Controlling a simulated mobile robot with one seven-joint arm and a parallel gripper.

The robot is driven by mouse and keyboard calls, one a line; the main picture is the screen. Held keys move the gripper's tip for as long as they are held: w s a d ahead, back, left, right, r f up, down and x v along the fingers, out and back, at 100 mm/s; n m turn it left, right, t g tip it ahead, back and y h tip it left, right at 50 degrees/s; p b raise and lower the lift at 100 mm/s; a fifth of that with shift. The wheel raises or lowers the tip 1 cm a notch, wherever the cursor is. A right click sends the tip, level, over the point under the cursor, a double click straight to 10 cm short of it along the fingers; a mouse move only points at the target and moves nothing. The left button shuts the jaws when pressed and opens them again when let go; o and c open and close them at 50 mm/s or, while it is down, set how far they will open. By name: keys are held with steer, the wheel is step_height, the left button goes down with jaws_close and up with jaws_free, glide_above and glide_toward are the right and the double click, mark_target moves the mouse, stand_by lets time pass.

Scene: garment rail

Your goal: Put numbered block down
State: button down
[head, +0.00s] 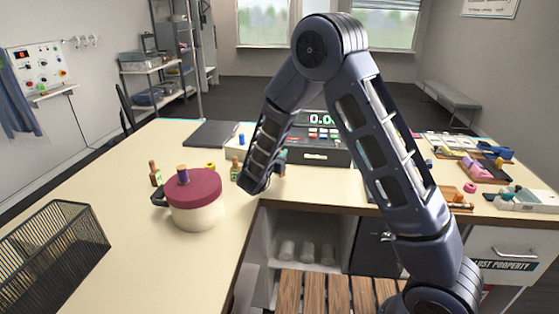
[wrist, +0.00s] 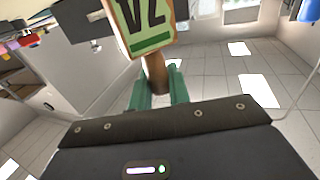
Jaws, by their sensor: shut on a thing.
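The numbered block (wrist: 145,25) is cream and green with dark characters, partly cut off by the top edge of the wrist view; they look like "72" or "V2", tilted. A brown handle (wrist: 155,76) joins it. My gripper (wrist: 158,88) has green fingers shut on this handle. In the head view my gripper (head: 283,156) is mostly hidden behind my arm, near the inner corner of the cream counter (head: 130,225). The held block cannot be made out there, and I cannot tell whether it touches anything.
A maroon-lidded cream pot (head: 198,212) stands on the left counter, with small brown-topped items (head: 155,174) nearby. A black wire basket (head: 55,250) is at front left. A dark register (head: 318,152) stands behind my arm. Trays (head: 478,170) crowd the right.

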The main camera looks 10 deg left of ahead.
steer(key=shift+f, duration=1.25)
steer(key=shift+f, duration=0.15)
steer(key=c, duration=1.3)
jaws_free()
steer(key=shift+s+a, duration=0.1)
steer(key=shift+s, duration=0.2)
steer(key=v, duration=1.1)
steer(key=shift+s, duration=0.2)
